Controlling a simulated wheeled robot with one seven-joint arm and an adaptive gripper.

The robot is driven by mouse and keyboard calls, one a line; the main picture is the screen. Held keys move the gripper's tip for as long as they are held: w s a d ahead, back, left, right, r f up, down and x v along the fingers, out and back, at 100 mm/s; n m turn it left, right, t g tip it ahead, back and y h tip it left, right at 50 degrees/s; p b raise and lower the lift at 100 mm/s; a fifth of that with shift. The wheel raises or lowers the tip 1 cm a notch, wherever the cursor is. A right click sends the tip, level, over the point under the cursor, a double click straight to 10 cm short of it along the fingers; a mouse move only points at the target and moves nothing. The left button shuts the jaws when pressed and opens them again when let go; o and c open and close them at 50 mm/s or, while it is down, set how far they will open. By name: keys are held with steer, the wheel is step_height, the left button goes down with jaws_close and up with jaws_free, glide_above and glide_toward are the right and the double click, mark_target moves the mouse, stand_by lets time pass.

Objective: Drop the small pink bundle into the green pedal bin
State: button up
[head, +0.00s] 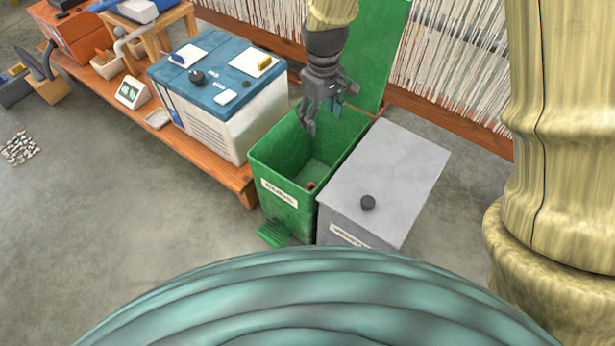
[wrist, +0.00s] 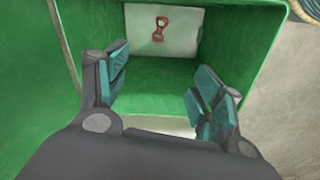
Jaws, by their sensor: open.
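The green pedal bin (head: 288,158) stands open, its lid raised at the back and its pedal at the front. My gripper (head: 322,118) is over the bin's mouth, open and empty. In the wrist view my gripper (wrist: 164,82) shows its two teal-padded fingers spread apart, with the bin's green walls (wrist: 225,35) around them. A small reddish-pink twisted bundle (wrist: 157,38) lies on the pale floor inside the bin, apart from the fingers. In the head view, a small reddish bit of the bundle (head: 310,186) shows low inside the bin.
A closed grey bin (head: 395,165) with a dark knob stands against the right side of the green one. A white cabinet with a blue top (head: 225,70) is at the left on a low wooden platform (head: 175,130). Hanging yarn (head: 455,60) lines the back.

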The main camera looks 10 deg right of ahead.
step_height(320, 180, up, 8)
steer(key=shift+f, duration=0.2)
steer(key=shift+r, duration=0.1)
stand_by(0.5)
